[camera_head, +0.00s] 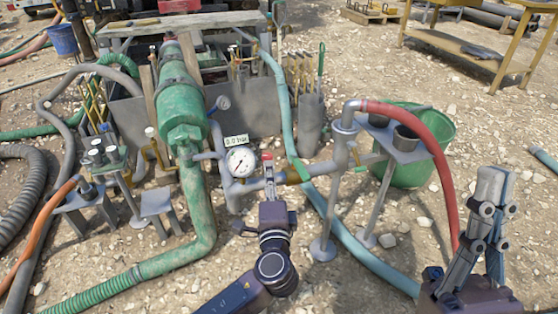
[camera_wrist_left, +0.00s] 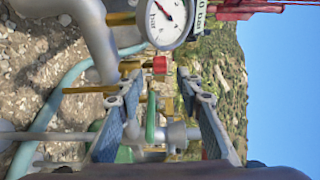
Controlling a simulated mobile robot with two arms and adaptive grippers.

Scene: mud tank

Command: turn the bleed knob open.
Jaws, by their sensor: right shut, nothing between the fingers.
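The small red knob (camera_head: 267,157) sits on the grey pipework right of the round white pressure gauge (camera_head: 240,161). In the left wrist view the red knob (camera_wrist_left: 160,65) shows beyond and between my fingertips, below the gauge (camera_wrist_left: 168,20). My left gripper (camera_head: 268,176) is open in front of the knob, one finger on each side of the line to it. I cannot tell whether the fingers touch it. My right gripper (camera_head: 494,188) is shut and empty, pointing up at the right, well away from the knob.
A green cylinder (camera_head: 181,110) and green hose (camera_head: 200,215) stand left of the gauge. A red hose (camera_head: 425,135) arches over a green tub (camera_head: 405,172) at the right. A blue-grey hose (camera_head: 345,237) crosses behind my left gripper. A yellow bench (camera_head: 470,48) stands at the back right.

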